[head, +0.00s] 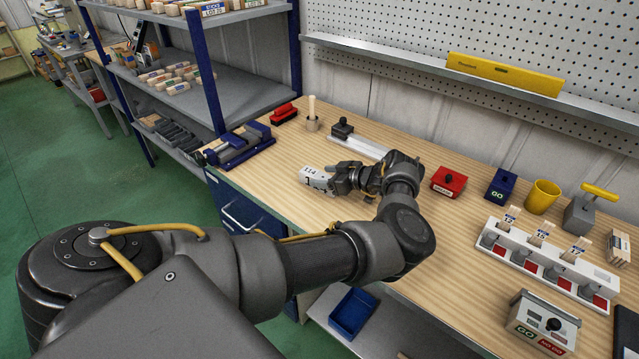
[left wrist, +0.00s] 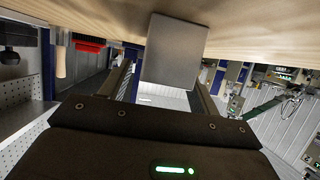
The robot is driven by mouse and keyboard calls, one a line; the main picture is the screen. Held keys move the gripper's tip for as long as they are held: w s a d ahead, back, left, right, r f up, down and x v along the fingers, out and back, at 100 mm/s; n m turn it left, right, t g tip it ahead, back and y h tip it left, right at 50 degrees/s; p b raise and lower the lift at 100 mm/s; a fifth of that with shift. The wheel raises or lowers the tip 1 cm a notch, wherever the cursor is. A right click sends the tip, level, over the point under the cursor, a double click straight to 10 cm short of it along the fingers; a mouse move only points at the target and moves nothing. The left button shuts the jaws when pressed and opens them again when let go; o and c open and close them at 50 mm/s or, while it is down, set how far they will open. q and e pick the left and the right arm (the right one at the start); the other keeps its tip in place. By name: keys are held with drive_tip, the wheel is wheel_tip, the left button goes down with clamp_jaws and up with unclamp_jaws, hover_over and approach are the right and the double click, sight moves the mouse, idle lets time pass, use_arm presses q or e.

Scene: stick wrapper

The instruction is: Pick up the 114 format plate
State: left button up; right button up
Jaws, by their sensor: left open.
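The 114 format plate (head: 314,179) is a small pale block with dark printing near the front left part of the wooden bench. It also shows in the left wrist view as a plain grey face (left wrist: 175,50) against the bench top. My left gripper (head: 338,180) is low over the bench at the plate's right end. In the left wrist view its fingers (left wrist: 163,88) are apart, with the plate between their lines. I cannot tell whether either finger touches it. My right gripper is not in view.
A grey rail fixture (head: 358,142) lies behind the gripper.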

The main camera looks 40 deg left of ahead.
use_arm(q)
clamp_jaws()
drive_tip(key=shift+r, duration=0.15)
